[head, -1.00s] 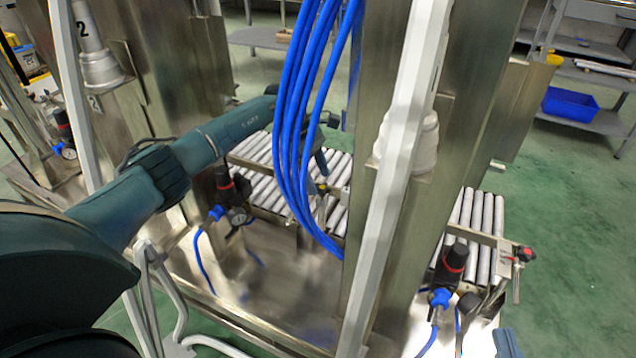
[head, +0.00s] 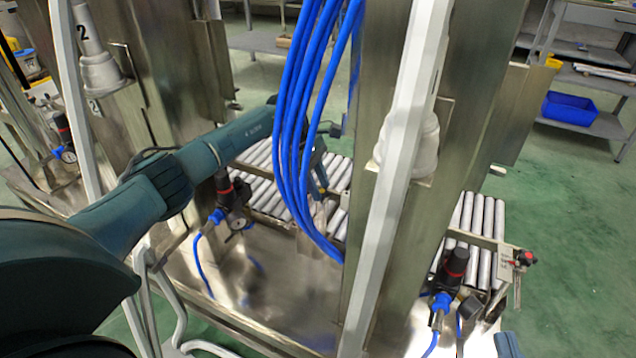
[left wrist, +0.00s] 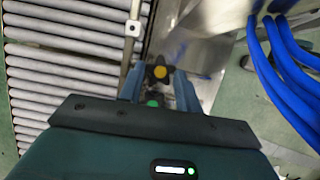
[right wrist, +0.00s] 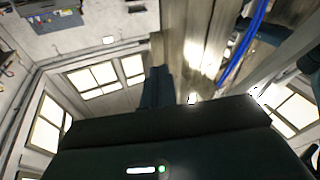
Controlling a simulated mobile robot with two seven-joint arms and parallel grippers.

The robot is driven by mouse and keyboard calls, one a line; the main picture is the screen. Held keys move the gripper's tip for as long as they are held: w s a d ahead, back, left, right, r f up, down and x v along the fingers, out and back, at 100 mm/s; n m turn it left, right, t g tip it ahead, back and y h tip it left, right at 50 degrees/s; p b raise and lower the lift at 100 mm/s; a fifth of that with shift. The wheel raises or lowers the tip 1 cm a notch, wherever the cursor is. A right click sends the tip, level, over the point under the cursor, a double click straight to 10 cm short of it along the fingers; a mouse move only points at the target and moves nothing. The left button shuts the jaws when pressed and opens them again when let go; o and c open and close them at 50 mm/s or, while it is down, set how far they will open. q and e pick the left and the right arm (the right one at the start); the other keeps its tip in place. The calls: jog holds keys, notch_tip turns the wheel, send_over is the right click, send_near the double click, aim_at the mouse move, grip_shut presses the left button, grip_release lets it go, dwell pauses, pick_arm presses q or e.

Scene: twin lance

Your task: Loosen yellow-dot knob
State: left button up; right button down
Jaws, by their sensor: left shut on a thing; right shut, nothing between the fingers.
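The yellow-dot knob (left wrist: 159,72) is a dark lobed knob with a yellow centre, in the left wrist view beside the roller conveyor. My left gripper (left wrist: 160,79) has its two fingers on either side of this knob and is shut on it. A green-dot knob (left wrist: 152,103) shows below it in the picture, between the fingers and partly hidden by my gripper body. In the head view, blue hoses partly cover my left gripper, and I cannot make out its grip. My right gripper (right wrist: 157,75) is shut and empty, its fingers together, pointing towards a wall with windows.
Blue hoses (head: 301,110) hang close to my left wrist. A metal post and a white rail (head: 385,215) stand to their right. Roller conveyors (head: 474,220) and regulators with blue fittings (head: 441,302) lie beyond. Open green floor (head: 570,200) is at the right.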

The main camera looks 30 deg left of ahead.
pick_arm(q)
jog(key=shift+s+r+n+p, duration=0.1)
jog(key=shift+r+n+p, duration=0.05)
jog(key=shift+n+p, duration=0.65)
jog(key=shift+t+p, duration=0.3)
jog(key=shift+p, duration=0.15)
jog(key=shift+s+r+n+p, duration=0.1)
jog(key=shift+n+p, duration=0.3)
jog(key=shift+n, duration=0.2)
jog(key=shift+s+n+t+y+p, duration=0.1)
jog(key=shift+n+t+y+p, duration=0.4)
jog(key=shift+n+p, duration=0.65)
jog(key=shift+d+n+t+p, duration=0.1)
jog(key=shift+n+t+p, duration=0.2)
jog(key=shift+n+p, duration=0.55)
jog(key=shift+f+n+p, duration=0.2)
jog(key=shift+n+p, duration=0.3)
jog(key=shift+p, duration=0.05)
pick_arm(e)
jog(key=shift+s+d+f+m+g+h, duration=0.15)
jog(key=shift+d+m+g+h, duration=0.25)
jog(key=shift+g+h, duration=0.25)
jog(key=shift+s+d+r+m+g+h, duration=0.1)
jog(key=shift+d+m+g+h, duration=0.35)
jog(key=shift+g, duration=0.35)
jog(key=shift+s+d+f+m+g+h, duration=0.15)
jog(key=shift+d+m+g+h, duration=0.15)
jog(key=shift+g+h, duration=0.4)
